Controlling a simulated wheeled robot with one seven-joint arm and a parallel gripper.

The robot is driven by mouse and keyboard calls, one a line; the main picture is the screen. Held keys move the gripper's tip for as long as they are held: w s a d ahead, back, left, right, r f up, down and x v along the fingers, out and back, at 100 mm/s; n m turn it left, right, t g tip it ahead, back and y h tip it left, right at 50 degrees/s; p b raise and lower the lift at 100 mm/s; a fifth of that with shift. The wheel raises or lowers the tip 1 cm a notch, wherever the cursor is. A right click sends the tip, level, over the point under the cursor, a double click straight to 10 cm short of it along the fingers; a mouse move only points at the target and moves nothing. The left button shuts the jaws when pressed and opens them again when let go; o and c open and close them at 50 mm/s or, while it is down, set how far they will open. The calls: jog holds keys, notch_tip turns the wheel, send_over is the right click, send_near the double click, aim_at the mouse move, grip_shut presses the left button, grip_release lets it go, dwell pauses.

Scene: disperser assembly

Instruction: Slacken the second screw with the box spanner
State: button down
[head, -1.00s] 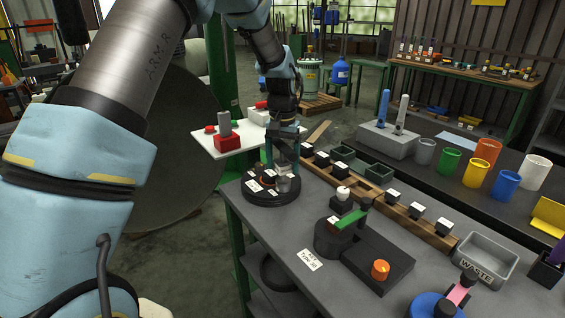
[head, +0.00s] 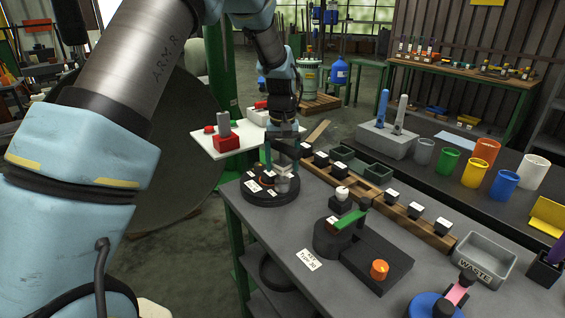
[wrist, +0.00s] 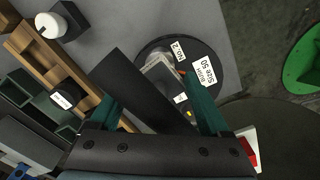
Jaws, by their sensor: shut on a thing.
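A round black base (head: 271,197) with white labels stands at the left end of the bench and also shows in the wrist view (wrist: 222,62). Grey metal parts (wrist: 160,74) and an orange piece sit on it. My gripper (head: 281,166) points down over this base. In the wrist view its dark green fingers (wrist: 158,108) stand either side of a long dark bar (wrist: 133,83), which I take to be the box spanner. The bar crosses above the grey parts. The spanner's lower end and the screws are hidden or too small to make out.
A wooden rail (head: 388,204) with several white-topped black blocks runs close behind the base. A black fixture (head: 367,258) with a green lever and an orange knob stands to the right. A grey waste tray (head: 484,257) lies farther right.

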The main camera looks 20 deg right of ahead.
aim_at(282, 144)
jog(key=shift+r, duration=0.2)
jog(key=shift+r+p, duration=1.75)
jog(key=shift+r, duration=0.6)
